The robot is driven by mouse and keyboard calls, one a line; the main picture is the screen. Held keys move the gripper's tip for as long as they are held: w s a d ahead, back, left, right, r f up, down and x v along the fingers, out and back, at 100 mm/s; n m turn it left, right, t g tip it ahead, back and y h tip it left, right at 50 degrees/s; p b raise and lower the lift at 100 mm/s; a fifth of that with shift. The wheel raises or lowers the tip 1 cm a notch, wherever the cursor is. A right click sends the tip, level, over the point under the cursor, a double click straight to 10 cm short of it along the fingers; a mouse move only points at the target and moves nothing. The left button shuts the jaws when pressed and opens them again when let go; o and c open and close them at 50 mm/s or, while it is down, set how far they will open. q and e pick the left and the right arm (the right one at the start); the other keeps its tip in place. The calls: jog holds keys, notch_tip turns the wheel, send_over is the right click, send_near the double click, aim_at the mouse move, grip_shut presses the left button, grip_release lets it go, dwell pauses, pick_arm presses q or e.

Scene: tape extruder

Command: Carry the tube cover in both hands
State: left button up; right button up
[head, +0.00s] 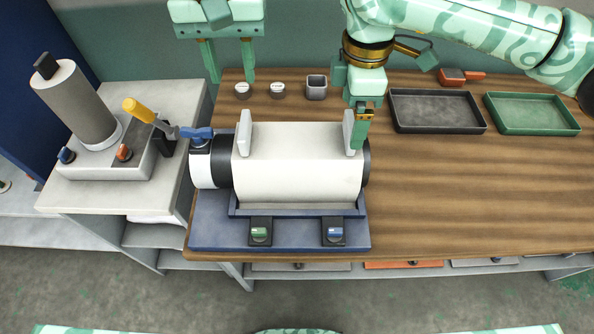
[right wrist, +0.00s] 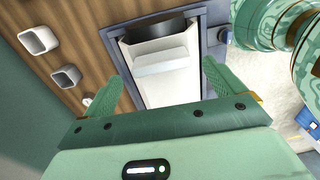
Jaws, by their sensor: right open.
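The white tube cover (head: 297,178) lies over the tube on a blue base (head: 210,232). It has an upright left handle (head: 244,133) and right handle (head: 349,131). My right gripper (head: 360,130) points down at the right handle and partly hides its right side. In the right wrist view its fingers (right wrist: 162,70) are open, with the white handle (right wrist: 167,62) showing between them; I cannot tell whether they touch it. My left gripper (head: 231,78) is open and empty, behind and above the left handle, apart from the cover.
A grey tray (head: 437,128) and green tray (head: 532,130) stand at right; the front right table is clear. Small round cups (head: 277,91) and a square cup (head: 316,88) sit behind the cover. A blue lever (head: 197,133) and yellow-handled lever (head: 139,110) stand at left.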

notch_tip(320, 180, up, 8)
jog(key=shift+w, duration=0.1)
dwell(0.6)
